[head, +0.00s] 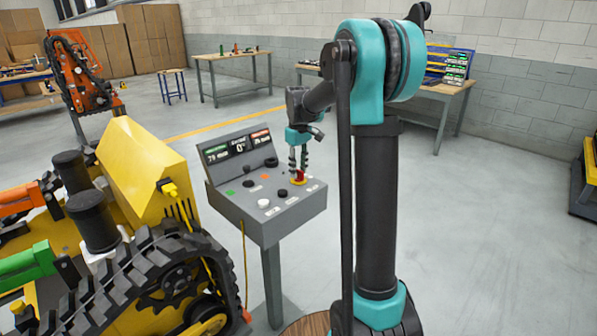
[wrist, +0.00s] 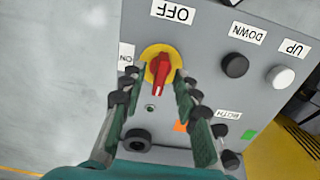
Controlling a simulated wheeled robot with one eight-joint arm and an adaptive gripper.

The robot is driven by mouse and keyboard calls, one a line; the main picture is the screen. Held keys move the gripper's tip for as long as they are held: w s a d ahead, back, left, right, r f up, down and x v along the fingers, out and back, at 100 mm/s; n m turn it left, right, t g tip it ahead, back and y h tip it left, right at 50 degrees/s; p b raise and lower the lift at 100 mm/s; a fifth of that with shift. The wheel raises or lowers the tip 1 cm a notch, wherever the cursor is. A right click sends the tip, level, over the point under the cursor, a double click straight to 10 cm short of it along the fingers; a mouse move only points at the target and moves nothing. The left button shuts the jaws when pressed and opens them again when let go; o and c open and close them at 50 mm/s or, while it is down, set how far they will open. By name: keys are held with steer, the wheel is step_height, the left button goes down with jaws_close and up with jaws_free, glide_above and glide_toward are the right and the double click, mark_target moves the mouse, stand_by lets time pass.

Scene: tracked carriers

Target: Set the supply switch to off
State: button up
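The supply switch is a red knob (wrist: 160,75) on a round yellow plate (wrist: 151,54), on the sloped top of the grey control panel (head: 231,208). In the head view the red knob (head: 300,175) is at the panel's right part, partly hidden by my fingers. In the wrist view the knob's long axis runs roughly up and down. The OFF label (wrist: 173,12) is above it and the ON label (wrist: 126,57) at its left. My gripper (head: 298,170) is over the switch, fingers open on either side of the knob, with gaps visible in the wrist view (wrist: 160,81).
Black and white buttons (wrist: 234,65) marked DOWN and UP sit right of the switch in the wrist view. A yellow tracked machine (head: 150,170) stands close left of the panel. Workbenches (head: 235,58) stand behind.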

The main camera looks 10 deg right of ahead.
mark_target(299, 170)
step_height(299, 170, up, 11)
stand_by(0.3)
steer(key=s+d+f+m+t, duration=0.2)
steer(key=s+f+m, duration=0.1)
steer(key=s+f, duration=0.8)
steer(key=s+d+f+m+t, duration=0.2)
steer(key=s+f+m, duration=0.2)
steer(key=s+f, duration=0.8)
steer(key=s, duration=0.7)
steer(key=shift+s+f, duration=0.3)
stand_by(1.2)
